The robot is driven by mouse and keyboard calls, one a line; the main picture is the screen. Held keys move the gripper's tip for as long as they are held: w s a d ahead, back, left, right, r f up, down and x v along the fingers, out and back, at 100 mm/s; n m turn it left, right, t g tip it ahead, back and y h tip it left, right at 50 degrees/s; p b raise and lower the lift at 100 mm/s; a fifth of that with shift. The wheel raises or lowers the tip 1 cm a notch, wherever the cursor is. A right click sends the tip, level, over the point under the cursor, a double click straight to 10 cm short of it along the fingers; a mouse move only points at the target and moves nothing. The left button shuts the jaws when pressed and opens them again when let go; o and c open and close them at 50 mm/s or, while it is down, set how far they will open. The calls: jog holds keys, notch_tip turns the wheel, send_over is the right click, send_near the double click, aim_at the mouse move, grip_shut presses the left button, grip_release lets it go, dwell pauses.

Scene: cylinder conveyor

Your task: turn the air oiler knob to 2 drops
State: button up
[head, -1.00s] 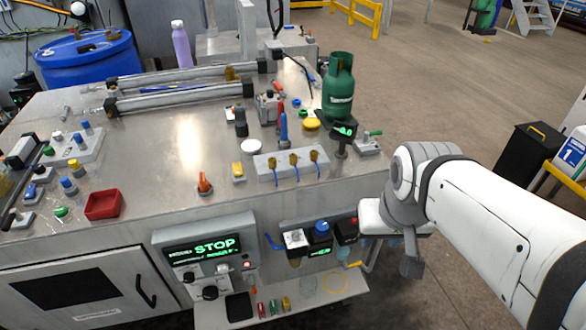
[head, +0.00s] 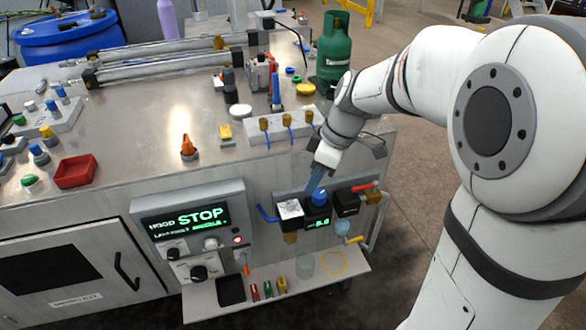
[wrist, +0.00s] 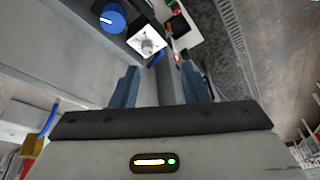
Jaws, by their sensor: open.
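A white square plate (head: 290,208) tops a small unit on the front of the bench. In the wrist view the white plate (wrist: 136,36) carries a small grey knob (wrist: 148,44), probably the oiler knob; its setting is unreadable. A blue knob (head: 319,196) sits on the unit to its right, above a green display; it also shows in the wrist view (wrist: 112,17).
A black unit (head: 346,204) with a red handle (head: 365,187) stands right of the blue knob. Brass fittings with blue hoses (head: 288,120) stand on the bench edge behind my gripper. A green gas cylinder (head: 334,48) stands further back. A shelf (head: 204,304) juts out below.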

aim_at(289, 201)
jog(key=w+a+f+n, duration=0.1)
jog(key=f, duration=0.3)
jog(key=w+a+f+n+b, duration=0.1)
jog(key=a+f, duration=0.1)
jog(key=f, duration=0.1)
jog(key=w+a+f+n+y+b, duration=0.1)
jog(key=a+f, duration=0.1)
jog(key=f, duration=0.2)
jog(key=shift+w+a+f+n, duration=0.1)
jog(key=shift+w+f+n, duration=0.2)
jog(key=shift+w, duration=0.1)
jog(key=shift+c, duration=0.5)
